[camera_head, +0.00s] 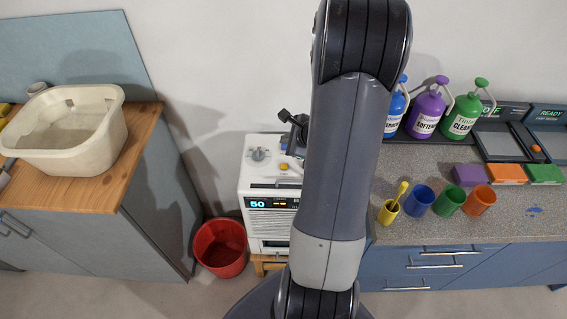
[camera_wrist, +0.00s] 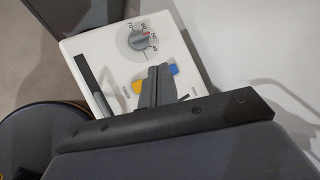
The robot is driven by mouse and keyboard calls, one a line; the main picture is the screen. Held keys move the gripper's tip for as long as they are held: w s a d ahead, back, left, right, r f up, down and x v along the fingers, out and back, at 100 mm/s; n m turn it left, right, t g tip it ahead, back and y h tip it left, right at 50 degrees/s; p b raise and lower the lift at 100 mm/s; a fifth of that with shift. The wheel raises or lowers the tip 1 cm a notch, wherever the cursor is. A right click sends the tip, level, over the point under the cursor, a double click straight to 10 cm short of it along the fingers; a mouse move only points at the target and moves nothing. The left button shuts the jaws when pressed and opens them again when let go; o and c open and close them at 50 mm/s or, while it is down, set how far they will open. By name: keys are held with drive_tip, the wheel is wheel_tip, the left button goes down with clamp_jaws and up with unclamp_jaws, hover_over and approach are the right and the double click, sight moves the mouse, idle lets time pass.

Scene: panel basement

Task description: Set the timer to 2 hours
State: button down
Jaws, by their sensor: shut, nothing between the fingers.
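A white box-shaped machine (camera_head: 270,218) stands left of my arm, with a lit display (camera_head: 266,203) reading 50 in blue and small orange marks beside it. Its top has a grey dial (camera_head: 259,155), also in the wrist view (camera_wrist: 140,39), with a red pointer among numbers from 40 to 70. A yellow button (camera_wrist: 137,87) and a blue button (camera_wrist: 173,69) lie below the dial there. My gripper (camera_wrist: 156,72) is shut and empty above the top panel, its fingers between the two buttons in the picture. Contact cannot be told. My arm hides the machine's right side.
A red bucket (camera_head: 220,247) stands on the floor left of the machine. A wooden-topped cabinet (camera_head: 135,160) with a cream basin (camera_head: 66,130) is farther left. At right, a grey counter (camera_head: 520,215) carries bottles, coloured cups and coloured blocks.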

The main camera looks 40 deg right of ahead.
drive_tip(key=shift+f, duration=0.1)
drive_tip(key=b, duration=0.6)
hover_over(287, 167)
wheel_tip(287, 167, down, 7)
drive_tip(key=shift+a+f, duration=0.1)
drive_tip(key=shift+f, duration=0.1)
drive_tip(key=shift+f+b, duration=0.65)
drive_tip(key=shift+b, duration=0.05)
idle(1.2)
drive_tip(key=shift+f+b, duration=0.45)
drive_tip(key=shift+b, duration=0.15)
drive_tip(key=shift+f+b, duration=0.4)
drive_tip(key=shift+b, duration=0.15)
idle(0.5)
drive_tip(key=shift+r, duration=0.15)
drive_tip(key=shift+r+p, duration=0.6)
drive_tip(key=shift+r, duration=0.15)
